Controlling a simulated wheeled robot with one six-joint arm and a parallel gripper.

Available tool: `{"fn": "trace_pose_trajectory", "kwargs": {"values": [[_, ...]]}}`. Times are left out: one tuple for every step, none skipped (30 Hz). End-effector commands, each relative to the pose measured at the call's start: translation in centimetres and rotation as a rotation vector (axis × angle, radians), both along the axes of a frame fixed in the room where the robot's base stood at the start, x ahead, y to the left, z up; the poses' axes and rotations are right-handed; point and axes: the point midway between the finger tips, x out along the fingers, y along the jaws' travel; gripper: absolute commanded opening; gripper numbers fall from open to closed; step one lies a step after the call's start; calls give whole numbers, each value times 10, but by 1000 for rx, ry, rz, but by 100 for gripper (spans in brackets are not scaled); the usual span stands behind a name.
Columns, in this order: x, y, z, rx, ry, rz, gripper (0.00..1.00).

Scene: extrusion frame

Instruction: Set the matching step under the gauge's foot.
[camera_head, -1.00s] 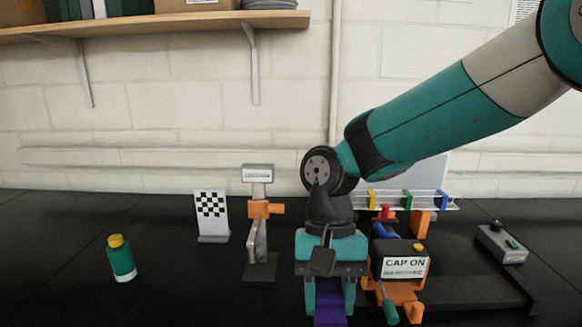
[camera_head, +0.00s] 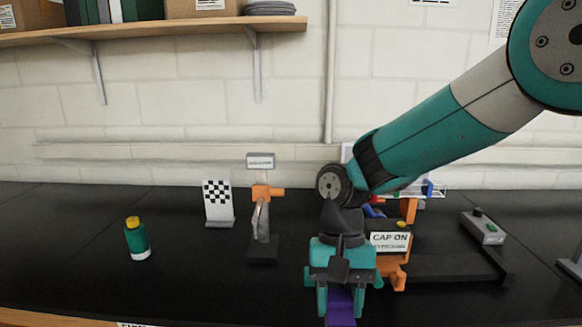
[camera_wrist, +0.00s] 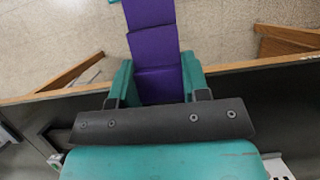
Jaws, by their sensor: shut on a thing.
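My gripper (camera_head: 341,290) is shut on a purple stepped block (camera_head: 340,313), held at the front of the black bench. In the wrist view the block (camera_wrist: 150,45) sits between the teal fingers, its steps running away from my gripper (camera_wrist: 158,82), over the floor and bench edge. What appears to be the gauge (camera_head: 262,195) stands left of and behind my gripper, a post with a small display on top and an orange clamp. Its foot is too small to make out clearly above the dark base (camera_head: 262,250).
An orange fixture with a "CAP ON" sign (camera_head: 390,242) stands right of my gripper, partly hidden by my arm. A green bottle (camera_head: 137,240) and checkered card (camera_head: 218,205) stand left. A grey button box (camera_head: 483,227) is at right.

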Motion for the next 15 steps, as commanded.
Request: {"fn": "trace_pose_trajectory", "kwargs": {"values": [[5,-7,-8,2,3,-7,12],[7,-10,-13,3,4,-10,12],[11,-15,-19,5,3,-12,12],[14,-19,-24,7,3,-14,12],[17,-23,-29,8,3,-15,12],[21,-30,-36,10,1,-18,12],[24,-35,-43,13,1,-19,12],[27,-41,-49,13,1,-22,12],[31,-49,-58,15,0,-24,12],[33,-56,-66,15,0,-25,12],[36,-64,-73,16,-2,-26,12],[40,-77,-86,15,-2,-27,12],[42,-87,-96,15,-3,-26,12],[45,-98,-106,14,-4,-26,12],[47,-113,-119,12,-5,-23,12]]}}
